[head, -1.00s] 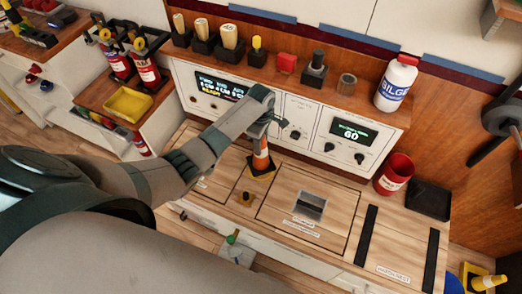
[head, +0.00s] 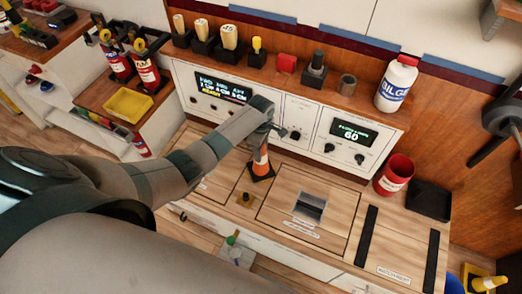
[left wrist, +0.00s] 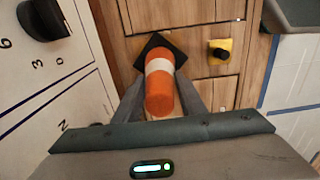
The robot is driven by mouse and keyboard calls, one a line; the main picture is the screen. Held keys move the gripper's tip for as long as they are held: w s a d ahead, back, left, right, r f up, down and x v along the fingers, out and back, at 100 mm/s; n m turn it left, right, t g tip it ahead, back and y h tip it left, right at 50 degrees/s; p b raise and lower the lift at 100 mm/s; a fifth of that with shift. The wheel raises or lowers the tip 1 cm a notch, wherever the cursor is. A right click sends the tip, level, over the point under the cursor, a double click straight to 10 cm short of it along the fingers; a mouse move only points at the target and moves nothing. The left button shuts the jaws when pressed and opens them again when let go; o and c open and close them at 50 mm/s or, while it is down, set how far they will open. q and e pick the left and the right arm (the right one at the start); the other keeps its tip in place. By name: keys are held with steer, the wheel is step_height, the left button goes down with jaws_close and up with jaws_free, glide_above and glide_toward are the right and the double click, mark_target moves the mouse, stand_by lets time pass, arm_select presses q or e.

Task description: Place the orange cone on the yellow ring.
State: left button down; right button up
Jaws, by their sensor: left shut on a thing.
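The orange cone (head: 260,160) has a white band and a black square base, and is on or just above the wooden counter. In the left wrist view the cone (left wrist: 160,95) sits between the two fingers, its base (left wrist: 153,44) beyond them. My left gripper (head: 262,137) is shut on the cone's upper part, and its fingers also show in the wrist view (left wrist: 161,88). I cannot tell whether the base touches the wood. I cannot make out a yellow ring. My right gripper is not in view.
A black knob on a yellow square plate (head: 246,198) is beside the cone. The instrument panel (head: 300,120) rises close behind it. A hatch with a metal recess (head: 310,207) lies to the right. A red cup (head: 393,174) and black box (head: 429,200) stand farther right.

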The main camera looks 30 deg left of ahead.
arm_select(q)
steer(key=shift+f, duration=0.1)
steer(key=c, duration=1.1)
jaws_free()
step_height(320, 180, up, 12)
steer(key=shift+f, duration=0.2)
steer(key=shift+r, duration=0.35)
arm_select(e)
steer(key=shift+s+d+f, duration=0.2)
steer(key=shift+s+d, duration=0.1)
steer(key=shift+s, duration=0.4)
